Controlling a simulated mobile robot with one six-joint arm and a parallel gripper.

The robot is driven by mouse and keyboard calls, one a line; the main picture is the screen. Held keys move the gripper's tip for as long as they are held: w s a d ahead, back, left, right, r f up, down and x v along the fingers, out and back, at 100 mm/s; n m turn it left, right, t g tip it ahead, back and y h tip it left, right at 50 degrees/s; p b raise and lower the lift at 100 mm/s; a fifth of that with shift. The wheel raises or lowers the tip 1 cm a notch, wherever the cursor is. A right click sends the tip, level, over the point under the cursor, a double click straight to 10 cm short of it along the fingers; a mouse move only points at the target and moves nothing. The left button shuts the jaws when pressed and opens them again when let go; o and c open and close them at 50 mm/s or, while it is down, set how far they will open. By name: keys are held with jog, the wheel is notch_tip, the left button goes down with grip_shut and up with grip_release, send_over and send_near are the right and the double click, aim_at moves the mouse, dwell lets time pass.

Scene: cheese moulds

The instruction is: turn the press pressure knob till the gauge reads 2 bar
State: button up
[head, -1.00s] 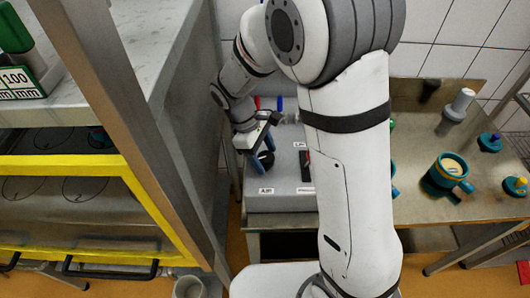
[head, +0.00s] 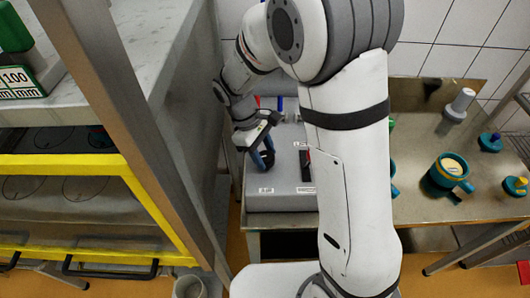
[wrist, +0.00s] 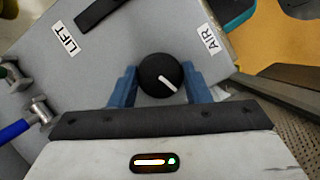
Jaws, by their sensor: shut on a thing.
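The black round knob (wrist: 158,70) with a white pointer line is on a grey panel. In the wrist view the line slants toward the lower right. My gripper (wrist: 160,88) has its two blue fingers shut on the knob, one on each side. In the head view, my gripper (head: 262,155) is over the left part of the grey press box (head: 280,203), and the dark knob (head: 267,159) shows partly between the fingers. I cannot see a gauge reading in either view.
An "AIR" label (wrist: 210,39) and a "LIFT" label (wrist: 65,37) flank the knob on the panel. A black handle (wrist: 98,12) and blue and green fittings (wrist: 14,131) are nearby. A steel rack post (head: 150,150) stands close left. A teal mould (head: 447,174) stands on the right table.

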jog(key=m+y, duration=0.1)
jog(key=m, duration=0.2)
jog(key=m+g, duration=0.1)
jog(key=m, duration=0.2)
jog(key=shift+w+d+y, duration=0.1)
jog(key=shift+w+y, duration=0.05)
jog(key=shift+y, duration=0.25)
jog(key=m+y, duration=0.1)
jog(key=m, duration=0.2)
jog(key=m+g+y+b, duration=0.1)
jog(key=m, duration=0.2)
jog(key=shift+d, duration=0.15)
jog(key=o, duration=1)
jog(key=v, duration=0.8)
jog(key=shift+b, duration=0.4)
jog(key=shift+d+f, duration=0.1)
jog(key=shift+f, duration=0.05)
